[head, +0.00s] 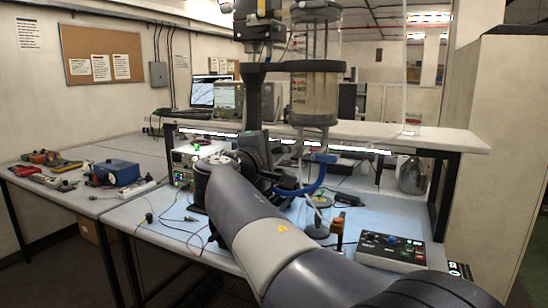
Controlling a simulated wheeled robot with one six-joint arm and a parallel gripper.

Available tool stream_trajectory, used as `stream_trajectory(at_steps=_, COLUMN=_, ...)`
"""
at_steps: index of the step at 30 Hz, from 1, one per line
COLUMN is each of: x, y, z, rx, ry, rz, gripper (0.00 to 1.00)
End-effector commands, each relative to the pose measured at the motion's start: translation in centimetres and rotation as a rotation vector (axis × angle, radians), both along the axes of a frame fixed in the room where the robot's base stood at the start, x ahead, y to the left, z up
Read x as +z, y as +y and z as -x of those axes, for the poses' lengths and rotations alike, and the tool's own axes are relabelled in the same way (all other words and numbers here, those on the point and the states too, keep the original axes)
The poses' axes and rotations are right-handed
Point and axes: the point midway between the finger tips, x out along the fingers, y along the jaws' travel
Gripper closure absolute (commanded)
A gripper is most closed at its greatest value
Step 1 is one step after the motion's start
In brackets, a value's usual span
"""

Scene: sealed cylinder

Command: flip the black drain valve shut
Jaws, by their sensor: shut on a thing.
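The sealed cylinder (315,97) is a clear upright tube with dark grey rings, held on a dark stand at the back of the bench. My gripper (288,190) is at the left end of this hose, below the cylinder, and is shut on the black drain valve. My dark wrist and the gripper hide most of the valve. Its handle angle cannot be made out.
A control box (390,250) with colored buttons stands at the bench's front right. A metal canister (411,177) stands behind it. A raised shelf (440,138) crosses the back. Small cables and parts lie left of my arm. A blue box (117,172) is on the left table.

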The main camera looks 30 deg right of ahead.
Motion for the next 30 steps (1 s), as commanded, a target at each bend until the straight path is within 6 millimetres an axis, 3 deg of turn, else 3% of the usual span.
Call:
stream_trajectory(at_steps=7, x=0.14, y=0.03, z=-0.02, rx=0.0, ry=-0.116, rz=-0.088, gripper=1.0)
stream_trajectory(at_steps=18, x=0.51, y=0.03, z=0.0, rx=0.0, ry=-0.134, rz=-0.103, gripper=1.0)
stream_trajectory(at_steps=19, x=0.51, y=0.03, z=0.0, rx=0.0, ry=-0.134, rz=-0.103, gripper=0.85)
stream_trajectory(at_steps=26, x=0.51, y=0.03, z=0.0, rx=0.0, ry=-0.133, rz=-0.103, gripper=0.66)
stream_trajectory(at_steps=30, x=0.51, y=0.03, z=0.0, rx=0.0, ry=-0.132, rz=-0.102, gripper=0.65)
